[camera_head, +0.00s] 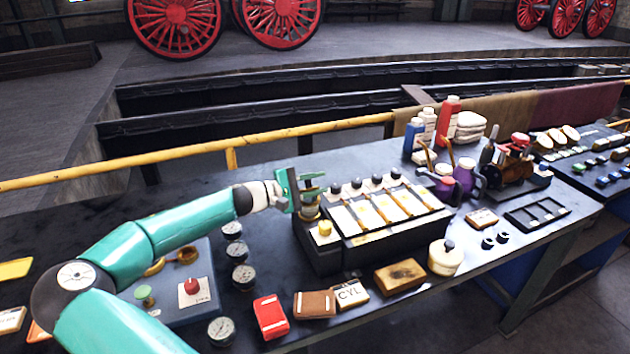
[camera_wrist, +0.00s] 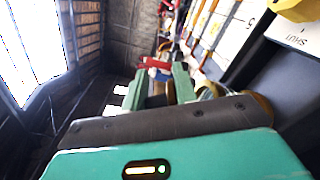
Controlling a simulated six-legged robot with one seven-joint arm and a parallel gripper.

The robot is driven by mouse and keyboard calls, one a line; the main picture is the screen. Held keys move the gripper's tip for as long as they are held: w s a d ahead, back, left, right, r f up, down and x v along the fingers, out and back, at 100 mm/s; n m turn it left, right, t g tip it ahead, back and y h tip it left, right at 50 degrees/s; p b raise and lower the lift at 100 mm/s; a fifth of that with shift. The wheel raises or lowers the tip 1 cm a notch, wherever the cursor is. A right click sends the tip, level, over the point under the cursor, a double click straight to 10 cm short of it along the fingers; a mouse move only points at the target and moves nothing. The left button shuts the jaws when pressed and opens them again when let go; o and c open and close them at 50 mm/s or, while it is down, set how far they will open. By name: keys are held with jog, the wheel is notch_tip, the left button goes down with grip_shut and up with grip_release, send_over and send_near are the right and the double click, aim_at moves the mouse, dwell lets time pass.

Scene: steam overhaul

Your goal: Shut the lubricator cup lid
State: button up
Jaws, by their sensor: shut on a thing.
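The lubricator cup (camera_head: 310,210) is a small brass cup at the back left corner of the black lubricator box (camera_head: 322,258). A dark lid piece (camera_head: 312,190) shows just above the cup, partly hidden by my fingers; I cannot tell its exact angle. My gripper (camera_head: 299,187) is right at the top of the cup, with its teal fingers shut on the lid's edge. In the wrist view, the two teal fingers (camera_wrist: 159,90) stand with a narrow dark piece between them. Brass round rims (camera_wrist: 257,104) show to their right.
The box carries several pale sight panels (camera_head: 388,207) with black knobs behind, and a yellow knob (camera_head: 323,229) in front of the cup. Several gauges (camera_head: 239,251) lie to the left. A yellow rail (camera_head: 190,152) runs behind the bench. Oil cans (camera_head: 465,175) stand to the right.

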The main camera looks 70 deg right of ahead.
jog(key=shift+s+a+f+m, duration=0.15)
jog(key=shift+a+f+m, duration=0.15)
jog(key=shift+m, duration=0.6)
jog(key=shift+s+f+m, duration=0.1)
jog(key=shift+f+m, duration=0.15)
jog(key=shift+m, duration=0.25)
dwell(0.4)
jog(key=o, duration=0.7)
jog(key=shift+o, duration=0.5)
jog(key=shift+a, duration=0.1)
jog(key=shift+s+f, duration=0.1)
jog(key=shift+f, duration=0.05)
